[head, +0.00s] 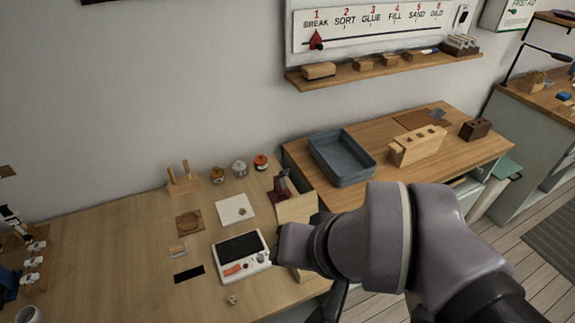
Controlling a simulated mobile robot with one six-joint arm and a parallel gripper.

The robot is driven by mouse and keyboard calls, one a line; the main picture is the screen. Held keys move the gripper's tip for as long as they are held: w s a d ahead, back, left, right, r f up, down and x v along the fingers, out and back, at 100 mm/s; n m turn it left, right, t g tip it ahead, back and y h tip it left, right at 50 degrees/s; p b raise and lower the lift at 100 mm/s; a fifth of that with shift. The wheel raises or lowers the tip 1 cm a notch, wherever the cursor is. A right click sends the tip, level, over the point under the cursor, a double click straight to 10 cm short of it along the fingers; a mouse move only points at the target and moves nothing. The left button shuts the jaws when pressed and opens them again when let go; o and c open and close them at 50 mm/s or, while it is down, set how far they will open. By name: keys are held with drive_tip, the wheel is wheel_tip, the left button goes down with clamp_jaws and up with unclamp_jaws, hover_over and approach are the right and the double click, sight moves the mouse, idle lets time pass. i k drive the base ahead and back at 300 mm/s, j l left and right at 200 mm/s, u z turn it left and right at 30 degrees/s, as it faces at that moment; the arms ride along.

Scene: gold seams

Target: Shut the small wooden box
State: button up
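A pale wooden panel (297,207) stands upright near the right end of the left bench, partly behind my arm. It looks like the raised lid of the small wooden box, but I cannot be sure. A pale wooden edge (302,275) shows just below my arm; the rest there is hidden. My arm reaches in from the lower right across this spot. Dark parts at its end (335,301) show below the wrist. The fingertips cannot be made out, nor whether they touch the wood.
A white device with a dark screen (240,248) lies left of my wrist. A white square (234,210), small jars (239,168) and a dark red stand (280,186) are behind it. A blue-grey tray (341,178) and a wooden block with holes (417,146) occupy the right bench.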

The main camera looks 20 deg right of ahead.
sight(299, 210)
drive_tip(key=z, duration=0.25)
drive_tip(key=j+u, duration=0.15)
drive_tip(key=j, duration=0.5)
drive_tip(key=i+j+u, duration=0.2)
drive_tip(key=j, duration=0.4)
drive_tip(key=k+j, duration=0.05)
